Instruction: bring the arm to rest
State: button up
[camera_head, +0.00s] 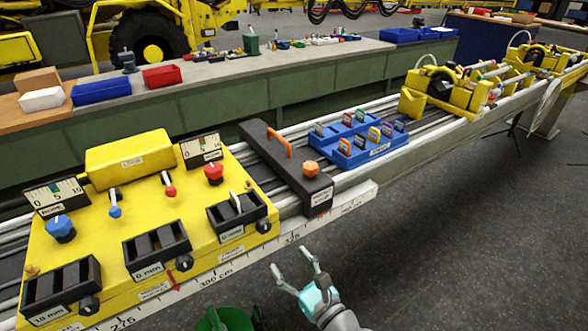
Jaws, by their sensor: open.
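My gripper (288,269) shows in the head view at the bottom middle. Its two fingers are spread apart with nothing between them. It is over the dark floor, in front of the rail's scale strip and apart from it. Behind it stands a yellow control panel (205,243) with knobs, levers, gauges and black slotted holders. The rest of my arm is cut off by the lower edge of the picture.
A black stop block (285,168) with orange handles crosses the rail. A blue tray (378,152) with several small labelled pieces sits right of it. Yellow machinery (430,92) stands farther along. A green round object (222,319) is left of my gripper. The floor (470,240) at right is clear.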

jog(key=s+d+f+n+h, duration=0.3)
jog(key=s+d+f+n, duration=0.3)
jog(key=s, duration=0.3)
jog(key=s+d+f+n+h, duration=0.45)
jog(key=s+d, duration=0.35)
jog(key=s, duration=0.2)
jog(key=s+d+r+n+h, duration=0.1)
jog(key=s+d+r+n, duration=0.1)
jog(key=s+n, duration=0.7)
jog(key=s+d+r+n+h, duration=0.1)
jog(key=s+d+r+n, duration=0.1)
jog(key=s+n, duration=0.6)
jog(key=s+d, duration=0.1)
jog(key=s, duration=0.2)
jog(key=shift+s+d+r+n, duration=0.3)
jog(key=shift+r+n, duration=0.05)
jog(key=shift+r, duration=0.05)
jog(key=shift+a+h, duration=0.1)
jog(key=shift+h, duration=0.15)
